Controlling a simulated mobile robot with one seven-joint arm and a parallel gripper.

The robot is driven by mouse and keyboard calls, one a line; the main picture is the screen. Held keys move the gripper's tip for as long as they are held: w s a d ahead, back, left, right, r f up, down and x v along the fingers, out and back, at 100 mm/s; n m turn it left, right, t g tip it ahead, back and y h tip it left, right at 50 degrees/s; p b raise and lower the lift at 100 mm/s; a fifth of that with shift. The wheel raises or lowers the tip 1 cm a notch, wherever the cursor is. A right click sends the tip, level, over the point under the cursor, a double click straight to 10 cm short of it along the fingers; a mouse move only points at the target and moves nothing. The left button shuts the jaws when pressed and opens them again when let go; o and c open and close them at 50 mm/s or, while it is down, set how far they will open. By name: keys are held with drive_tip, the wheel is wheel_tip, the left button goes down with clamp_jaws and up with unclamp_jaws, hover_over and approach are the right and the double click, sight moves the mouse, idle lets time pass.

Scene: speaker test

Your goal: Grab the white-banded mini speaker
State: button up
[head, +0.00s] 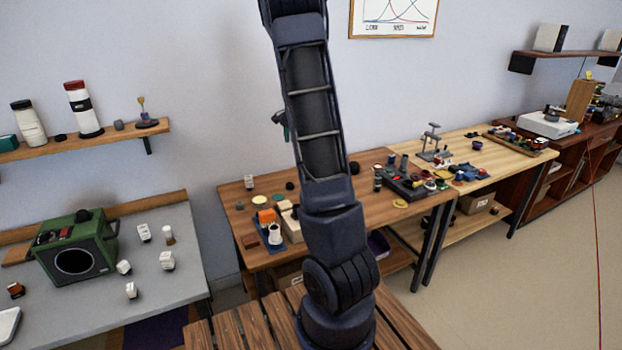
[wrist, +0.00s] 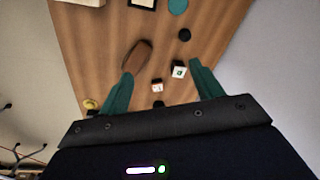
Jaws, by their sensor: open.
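In the wrist view my gripper (wrist: 160,71) is open, its two teal fingers spread above a wooden tabletop with nothing held between them. A small dark block with a white face or band (wrist: 179,71) lies below, close to the right finger in the picture; it may be the white-banded mini speaker, but its detail is too small to be sure. A smaller white block with a reddish mark (wrist: 157,86) is between the fingers in the picture. In the head view my arm hides most of the gripper; only a teal part (head: 280,125) shows left of the arm.
A brown oval object (wrist: 137,56) lies near the left finger, and a black round piece (wrist: 184,34) lies farther up. In the head view the middle wooden table (head: 330,240) carries several small items. A grey table (head: 180,285) at left holds a green box (head: 75,245).

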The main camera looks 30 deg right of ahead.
drive_tip(key=w+d+f+m+h, duration=0.1)
drive_tip(key=w+d+f, duration=0.3)
drive_tip(key=f, duration=0.3)
drive_tip(key=w+d+f+m+g+h, duration=0.1)
drive_tip(key=w+d+f+m, duration=0.1)
drive_tip(key=w+d+f, duration=0.2)
drive_tip(key=w+d+f+m+h, duration=0.2)
drive_tip(key=w+d+f, duration=0.3)
drive_tip(key=f, duration=0.6)
drive_tip(key=shift+w+g, duration=0.15)
drive_tip(key=shift+g, duration=0.15)
drive_tip(key=shift+w+a+x, duration=0.1)
drive_tip(key=shift+a+x, duration=0.05)
drive_tip(key=shift+x, duration=1.25)
drive_tip(key=shift+w+a+x, duration=0.15)
drive_tip(key=shift+x, duration=1.2)
drive_tip(key=c, duration=1.1)
